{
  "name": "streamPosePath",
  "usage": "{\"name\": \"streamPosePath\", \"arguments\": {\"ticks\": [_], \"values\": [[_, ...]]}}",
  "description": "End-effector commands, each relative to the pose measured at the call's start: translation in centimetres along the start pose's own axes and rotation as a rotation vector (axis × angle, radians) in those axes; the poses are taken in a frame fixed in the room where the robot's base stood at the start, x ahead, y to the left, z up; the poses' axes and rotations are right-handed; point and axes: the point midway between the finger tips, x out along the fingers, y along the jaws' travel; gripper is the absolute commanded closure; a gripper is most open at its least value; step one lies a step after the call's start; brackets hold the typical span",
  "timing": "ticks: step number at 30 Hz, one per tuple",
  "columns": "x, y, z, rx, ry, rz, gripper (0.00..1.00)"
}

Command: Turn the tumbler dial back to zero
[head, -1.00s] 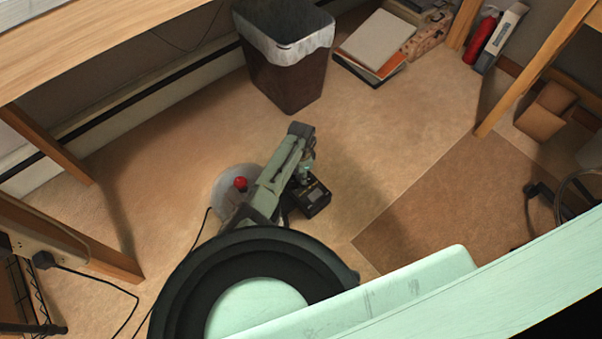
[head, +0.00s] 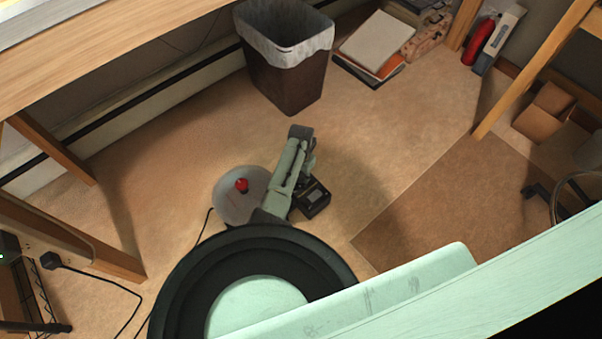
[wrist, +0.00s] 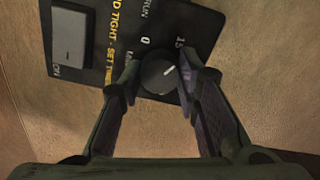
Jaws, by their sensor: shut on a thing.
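The tumbler has a black control box (head: 313,200) on the floor beside a round grey drum with a red knob (head: 241,186). In the wrist view, the black panel (wrist: 110,45) shows a round dark dial (wrist: 158,77) with a white pointer line. My gripper (wrist: 160,78) is shut on the dial, one finger on each side. In the head view, my arm hides part of the box and the dial is too small to make out.
A grey rocker switch (wrist: 72,38) is on the panel left of the dial. A lined waste bin (head: 285,60), books (head: 375,45) and a red extinguisher (head: 478,42) stand behind. A wooden desk leg (head: 50,148) is at left.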

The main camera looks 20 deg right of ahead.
Motion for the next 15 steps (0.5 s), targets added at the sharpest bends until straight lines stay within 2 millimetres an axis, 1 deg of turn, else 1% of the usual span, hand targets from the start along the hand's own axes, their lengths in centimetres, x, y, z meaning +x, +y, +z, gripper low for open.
{"name": "streamPosePath", "arguments": {"ticks": [15], "values": [[-0.03, 0.12, 0.03, -0.491, -0.002, 0.001, 0.98]]}}
